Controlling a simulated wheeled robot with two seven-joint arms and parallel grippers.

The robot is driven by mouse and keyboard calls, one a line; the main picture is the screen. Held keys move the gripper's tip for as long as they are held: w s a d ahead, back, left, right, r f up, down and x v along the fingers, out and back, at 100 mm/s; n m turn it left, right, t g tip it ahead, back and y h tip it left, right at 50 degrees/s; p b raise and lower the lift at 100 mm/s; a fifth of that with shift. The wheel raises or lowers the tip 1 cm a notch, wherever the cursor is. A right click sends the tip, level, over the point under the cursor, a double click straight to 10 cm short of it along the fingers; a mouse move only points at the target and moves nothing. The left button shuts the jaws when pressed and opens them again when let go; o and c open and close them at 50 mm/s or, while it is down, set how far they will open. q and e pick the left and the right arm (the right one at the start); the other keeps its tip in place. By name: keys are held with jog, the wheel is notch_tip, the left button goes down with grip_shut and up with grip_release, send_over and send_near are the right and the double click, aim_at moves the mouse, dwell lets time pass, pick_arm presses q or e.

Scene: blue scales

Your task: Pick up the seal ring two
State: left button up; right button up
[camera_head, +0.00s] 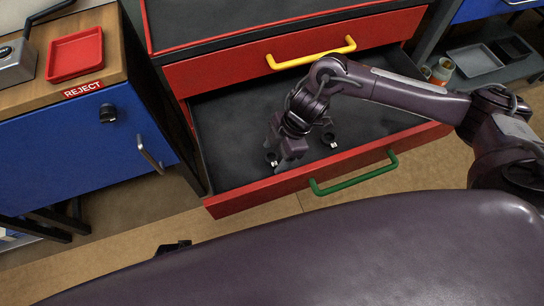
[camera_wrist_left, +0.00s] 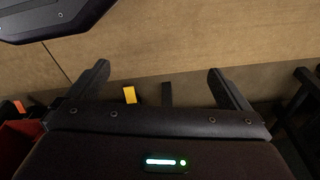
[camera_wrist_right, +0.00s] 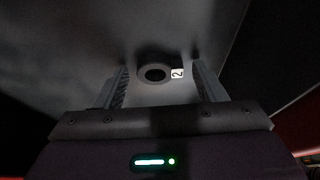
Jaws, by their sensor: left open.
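My right gripper (camera_head: 285,160) points down inside the open red drawer. In the right wrist view a dark seal ring (camera_wrist_right: 154,74) with a white tag marked 2 (camera_wrist_right: 177,74) lies on the grey drawer floor between the fingers. The right gripper (camera_wrist_right: 160,85) is open, with gaps between the fingers and the ring. In the head view one small dark ring (camera_head: 271,158) lies beside the fingertips. Another tagged ring (camera_head: 330,140) lies to their right; its number is too small to read. My left gripper (camera_wrist_left: 162,82) is open and empty above the floor.
The drawer's red front with a green handle (camera_head: 355,177) is near my body. A closed red drawer with a yellow handle (camera_head: 312,54) is above. A blue cabinet (camera_head: 75,150) with a red reject tray (camera_head: 77,72) stands at left.

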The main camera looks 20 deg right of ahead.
jog(key=c, duration=0.8)
jog(key=shift+r, duration=0.1)
